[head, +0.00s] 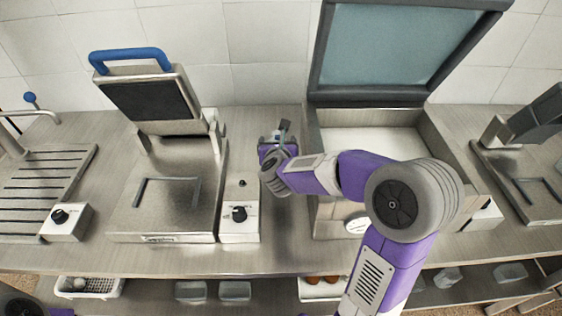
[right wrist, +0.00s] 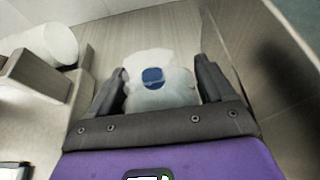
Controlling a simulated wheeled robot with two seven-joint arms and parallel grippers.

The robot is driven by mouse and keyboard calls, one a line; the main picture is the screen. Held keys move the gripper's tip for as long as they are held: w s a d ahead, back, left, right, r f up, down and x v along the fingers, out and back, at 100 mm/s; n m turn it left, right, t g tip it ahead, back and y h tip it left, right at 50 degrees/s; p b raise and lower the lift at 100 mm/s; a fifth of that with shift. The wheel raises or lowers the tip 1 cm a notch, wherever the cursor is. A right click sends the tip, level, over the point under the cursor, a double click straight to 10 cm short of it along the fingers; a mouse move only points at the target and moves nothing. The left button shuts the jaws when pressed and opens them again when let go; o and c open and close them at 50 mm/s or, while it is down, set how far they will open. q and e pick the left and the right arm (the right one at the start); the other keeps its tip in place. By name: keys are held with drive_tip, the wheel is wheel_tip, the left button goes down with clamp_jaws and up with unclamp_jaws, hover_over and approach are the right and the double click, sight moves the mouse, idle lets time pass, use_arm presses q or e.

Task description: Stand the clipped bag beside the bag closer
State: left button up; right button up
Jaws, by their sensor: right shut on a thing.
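My right gripper (head: 281,135) reaches over the counter between the lidded press and the open chamber machine. In the right wrist view the right gripper (right wrist: 160,72) is shut on a pale, translucent bag (right wrist: 160,98) with a round blue spot on it. In the head view the bag is mostly hidden by the gripper. My left gripper does not show.
The press (head: 210,215) with a blue handle stands open at left, a white knob box (head: 240,226) beside it. A slotted drainer (head: 45,180) is at far left, another machine (head: 525,190) at far right. Bare counter shows in the gap near the tiled wall.

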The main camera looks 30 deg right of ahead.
wheel_tip(320, 180, down, 5)
drive_tip(key=shift+f+b, duration=0.2)
drive_tip(key=shift+b, duration=0.8)
drive_tip(key=shift+r, duration=0.1)
drive_tip(key=shift+f, duration=0.2)
drive_tip(key=o, duration=1.1)
drive_tip(key=shift+r, duration=0.1)
